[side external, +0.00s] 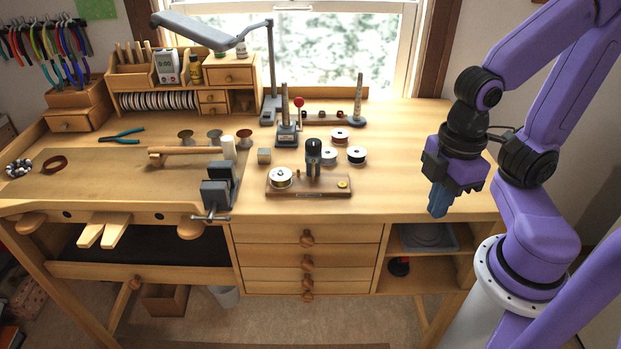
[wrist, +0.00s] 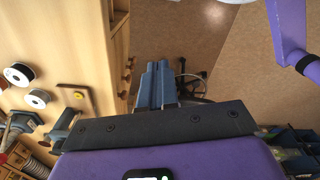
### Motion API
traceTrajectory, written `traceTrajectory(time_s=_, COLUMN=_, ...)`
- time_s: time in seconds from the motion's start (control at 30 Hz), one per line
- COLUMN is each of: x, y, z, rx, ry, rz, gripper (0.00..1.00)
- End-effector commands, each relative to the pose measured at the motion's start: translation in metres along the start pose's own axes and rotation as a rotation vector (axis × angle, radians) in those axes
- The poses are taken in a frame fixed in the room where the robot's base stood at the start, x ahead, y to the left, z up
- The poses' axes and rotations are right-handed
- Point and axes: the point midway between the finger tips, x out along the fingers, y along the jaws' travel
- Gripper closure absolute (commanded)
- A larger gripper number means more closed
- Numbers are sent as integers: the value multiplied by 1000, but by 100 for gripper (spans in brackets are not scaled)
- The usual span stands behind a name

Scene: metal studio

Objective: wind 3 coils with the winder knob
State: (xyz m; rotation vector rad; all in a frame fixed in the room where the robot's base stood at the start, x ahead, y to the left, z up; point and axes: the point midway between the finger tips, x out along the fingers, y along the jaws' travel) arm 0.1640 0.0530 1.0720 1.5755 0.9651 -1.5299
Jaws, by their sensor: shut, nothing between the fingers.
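The winder (side external: 309,190) is a low wooden base near the front middle of the bench. A white spool (side external: 280,178) sits at its left, a dark upright post with a rounded black top (side external: 314,149) at its middle, and a small brass knob (side external: 343,184) at its right. I cannot tell which part is the winder knob, nor see wound coils. My gripper (side external: 437,211) is shut and empty, pointing down at the bench's right end, well right of the winder. Its blue fingers also show together in the wrist view (wrist: 156,70).
A lamp (side external: 268,75) rises at the back. The bench top between winder and gripper is clear.

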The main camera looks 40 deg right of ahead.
Motion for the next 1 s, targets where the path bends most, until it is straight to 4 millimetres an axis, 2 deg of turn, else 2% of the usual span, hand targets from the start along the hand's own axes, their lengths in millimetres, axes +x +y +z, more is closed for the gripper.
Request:
traceTrajectory(time_s=0.13, x=0, y=0, z=0, rx=0, ry=0, rz=0, gripper=100)
traceTrajectory(time_s=0.17, x=0, y=0, z=0, rx=0, ry=0, rz=0, gripper=94)
traceTrajectory(time_s=0.3, x=2, y=1, z=0, rx=26, ry=-25, rz=13, gripper=48)
traceTrajectory(time_s=0.33, x=3, y=2, z=1, rx=41, ry=-39, rz=21, gripper=40)
traceTrajectory(time_s=0.47, x=10, y=10, z=3, rx=156, ry=-129, rz=98, gripper=40)
traceTrajectory(time_s=0.7, x=19, y=33, z=2, rx=447, ry=-262, rz=381, gripper=40)
traceTrajectory(time_s=0.87, x=20, y=50, z=-6, rx=629, ry=-252, rz=614, gripper=40)
traceTrajectory(time_s=1.0, x=19, y=62, z=-19, rx=772, ry=-170, rz=824, gripper=40)
